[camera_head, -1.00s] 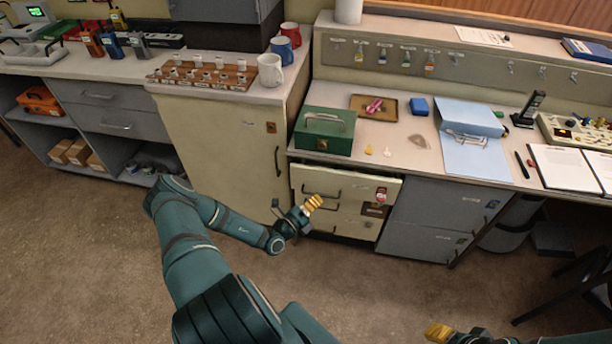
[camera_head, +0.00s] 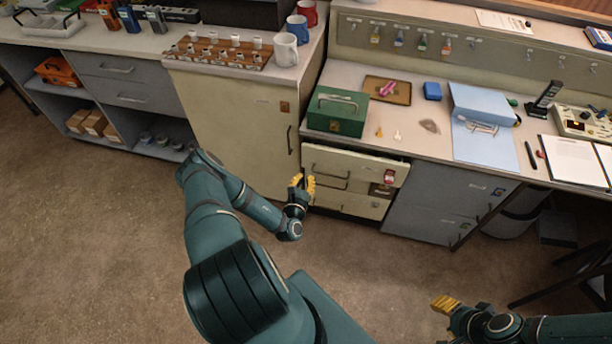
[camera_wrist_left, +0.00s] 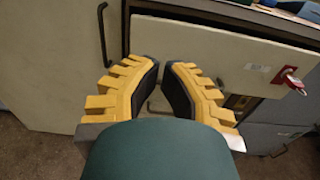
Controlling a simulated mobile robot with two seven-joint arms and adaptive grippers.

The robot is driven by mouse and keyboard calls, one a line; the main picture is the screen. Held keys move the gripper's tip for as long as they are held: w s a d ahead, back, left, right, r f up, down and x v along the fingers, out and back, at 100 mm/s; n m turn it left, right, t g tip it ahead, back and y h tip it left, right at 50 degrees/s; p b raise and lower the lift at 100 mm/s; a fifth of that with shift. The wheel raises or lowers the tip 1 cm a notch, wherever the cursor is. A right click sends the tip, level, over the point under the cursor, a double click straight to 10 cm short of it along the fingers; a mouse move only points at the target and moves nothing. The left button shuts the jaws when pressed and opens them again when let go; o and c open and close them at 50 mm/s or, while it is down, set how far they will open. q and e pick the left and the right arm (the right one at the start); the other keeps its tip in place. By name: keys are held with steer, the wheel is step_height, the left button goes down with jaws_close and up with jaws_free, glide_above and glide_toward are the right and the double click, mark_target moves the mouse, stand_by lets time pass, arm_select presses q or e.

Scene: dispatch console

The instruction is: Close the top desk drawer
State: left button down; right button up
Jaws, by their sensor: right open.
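The top desk drawer (camera_head: 362,163) has a cream front and stands out a little from the desk, with a dark gap along its upper edge. In the left wrist view the drawer front (camera_wrist_left: 225,52) lies beyond the fingertips, with the dark gap above it. My left gripper (camera_head: 302,183) is near the drawer's left end, its yellow fingers pointing toward the cabinet. In its wrist view the gripper (camera_wrist_left: 161,64) shows a narrow gap between its fingers and nothing between them; contact cannot be told. My right gripper (camera_head: 445,304) is open, low and far from the drawer.
A red tag (camera_head: 389,177) hangs at the drawer front's right. A cream cabinet door with a dark handle (camera_head: 290,140) is just left. A green box (camera_head: 337,111) stands on the desktop above. Grey drawers (camera_head: 440,205) are to the right. The floor in front is open.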

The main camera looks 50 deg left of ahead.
mark_target(314, 151)
arm_select(q)
steer(key=b+x, duration=0.1)
steer(key=x, duration=1)
steer(key=shift+w+a+b, duration=0.15)
steer(key=shift+w+b, duration=0.1)
steer(key=shift+b, duration=0.15)
arm_select(e)
steer(key=shift+s+f, duration=0.2)
steer(key=shift+f, duration=0.3)
steer(key=shift+s+f, duration=0.15)
steer(key=shift+f, duration=0.35)
